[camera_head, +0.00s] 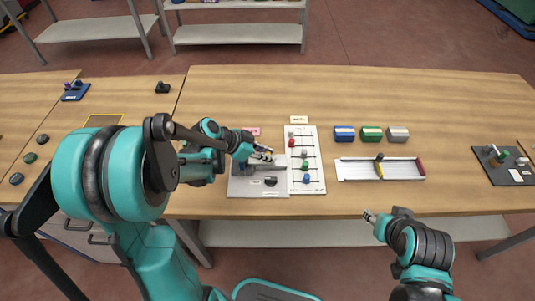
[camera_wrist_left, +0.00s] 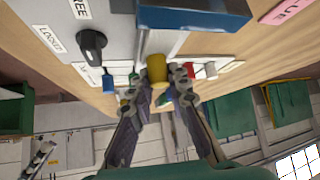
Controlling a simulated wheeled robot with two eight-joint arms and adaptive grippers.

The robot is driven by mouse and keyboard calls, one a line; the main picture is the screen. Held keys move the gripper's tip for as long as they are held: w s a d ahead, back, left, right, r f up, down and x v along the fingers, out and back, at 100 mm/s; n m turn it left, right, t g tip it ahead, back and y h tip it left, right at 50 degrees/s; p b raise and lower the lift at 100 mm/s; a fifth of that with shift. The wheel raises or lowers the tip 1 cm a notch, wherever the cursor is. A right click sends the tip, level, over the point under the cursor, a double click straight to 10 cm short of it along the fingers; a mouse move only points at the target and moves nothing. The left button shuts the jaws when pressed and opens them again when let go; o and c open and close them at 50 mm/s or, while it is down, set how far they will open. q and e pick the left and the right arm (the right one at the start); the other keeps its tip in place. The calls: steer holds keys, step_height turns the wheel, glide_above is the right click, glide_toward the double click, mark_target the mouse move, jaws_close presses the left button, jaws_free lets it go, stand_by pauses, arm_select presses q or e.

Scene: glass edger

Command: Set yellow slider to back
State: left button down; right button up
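The yellow slider (camera_wrist_left: 157,68) is a short yellow cylinder, seen in the left wrist view in front of the grey panel (camera_wrist_left: 112,22). My left gripper (camera_wrist_left: 160,78) has a fingertip close against each side of it and looks shut on it. In the head view my left gripper (camera_head: 264,153) is over the back part of the grey edger panel (camera_head: 243,187), and the arm and fingers hide the slider there. My right gripper (camera_head: 370,216) is in front of the table's front edge, away from the panel; its finger gap is too small to judge.
A black knob (camera_head: 270,181) stands on the panel, near labels reading LOCKED and FREE in the wrist view. A blue part (camera_wrist_left: 195,12) is close to my left fingers. Right of the panel are a white slider board (camera_head: 315,184) and a rail fixture (camera_head: 352,170).

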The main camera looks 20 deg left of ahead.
arm_select(q)
steer(key=shift+w+d, duration=0.25)
steer(key=shift+d, duration=0.65)
steer(key=shift+w+d, duration=0.25)
steer(key=shift+d, duration=0.65)
steer(key=c, duration=1.4)
jaws_free()
steer(key=shift+d, duration=0.1)
steer(key=shift+c, duration=0.2)
steer(key=v, duration=1.2)
